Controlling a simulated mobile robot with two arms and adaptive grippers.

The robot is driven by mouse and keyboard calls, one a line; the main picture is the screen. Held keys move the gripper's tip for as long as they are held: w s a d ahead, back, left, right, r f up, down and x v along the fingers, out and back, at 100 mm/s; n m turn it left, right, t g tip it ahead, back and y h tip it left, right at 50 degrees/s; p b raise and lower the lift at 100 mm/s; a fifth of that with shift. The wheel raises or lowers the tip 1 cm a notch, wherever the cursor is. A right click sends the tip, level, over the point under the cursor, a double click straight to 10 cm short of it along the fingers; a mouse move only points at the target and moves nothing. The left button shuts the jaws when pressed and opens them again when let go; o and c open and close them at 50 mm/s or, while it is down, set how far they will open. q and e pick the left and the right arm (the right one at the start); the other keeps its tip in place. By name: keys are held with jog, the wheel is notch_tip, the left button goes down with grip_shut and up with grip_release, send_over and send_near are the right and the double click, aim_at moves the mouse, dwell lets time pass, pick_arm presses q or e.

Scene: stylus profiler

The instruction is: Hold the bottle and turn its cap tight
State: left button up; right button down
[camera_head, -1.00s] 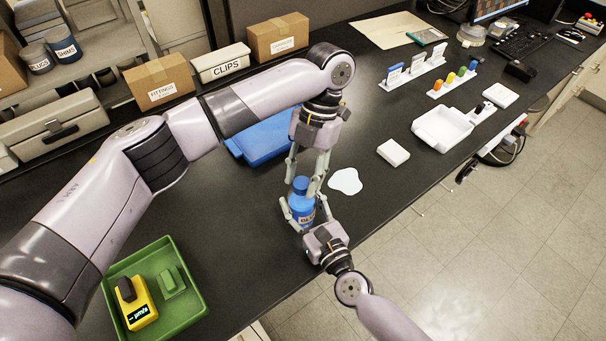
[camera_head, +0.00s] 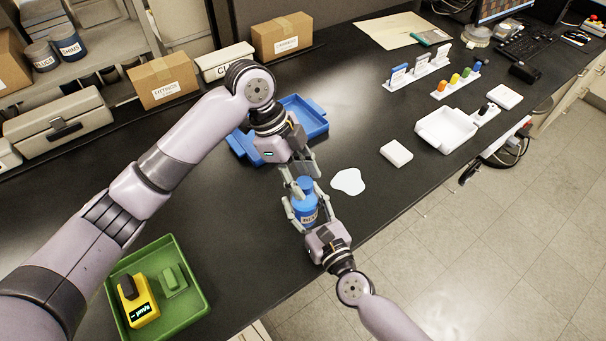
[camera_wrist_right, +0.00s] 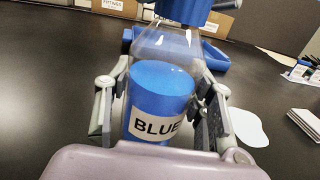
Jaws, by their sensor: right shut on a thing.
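A clear bottle with blue contents and a BLUE label (camera_head: 306,212) stands upright near the bench's front edge. It also shows in the right wrist view (camera_wrist_right: 160,90). My right gripper (camera_head: 305,217) is shut on the bottle's body, with a finger on each side. The blue cap (camera_head: 305,184) sits on top of the neck; in the right wrist view the cap (camera_wrist_right: 184,9) is cut off by the upper edge. My left gripper (camera_head: 306,182) reaches down from behind, with its fingers on either side of the cap. I cannot tell whether they press on it.
A blue tray (camera_head: 312,118) lies behind the left gripper. A white patch (camera_head: 348,182) and a white block (camera_head: 396,153) lie to the right. A green tray (camera_head: 190,318) with a yellow device (camera_head: 138,301) stands front left. Boxes and marker racks stand farther back.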

pick_arm(q)
jog(key=n, duration=0.1)
jog(key=n+t, duration=0.1)
jog(key=n, duration=0.1)
jog(key=n+t, duration=0.1)
jog(key=n, duration=0.1)
jog(key=shift+s, duration=0.25)
jog(key=n, duration=0.2)
jog(key=n+t, duration=0.1)
jog(key=n, duration=0.1)
jog(key=shift+s+d+n+t, duration=0.1)
jog(key=shift+n+t, duration=0.2)
jog(key=n, duration=0.2)
jog(key=n+t+y, duration=0.1)
jog(key=n, duration=0.1)
jog(key=shift+s+d+n+t, duration=0.1)
jog(key=shift+d+n+t, duration=0.05)
jog(key=shift+n+t, duration=0.15)
jog(key=n+y, duration=0.1)
jog(key=n, duration=0.1)
jog(key=shift+n, duration=0.3)
jog(key=shift+a+f, duration=0.1)
jog(key=shift+a, duration=0.1)
grip_shut()
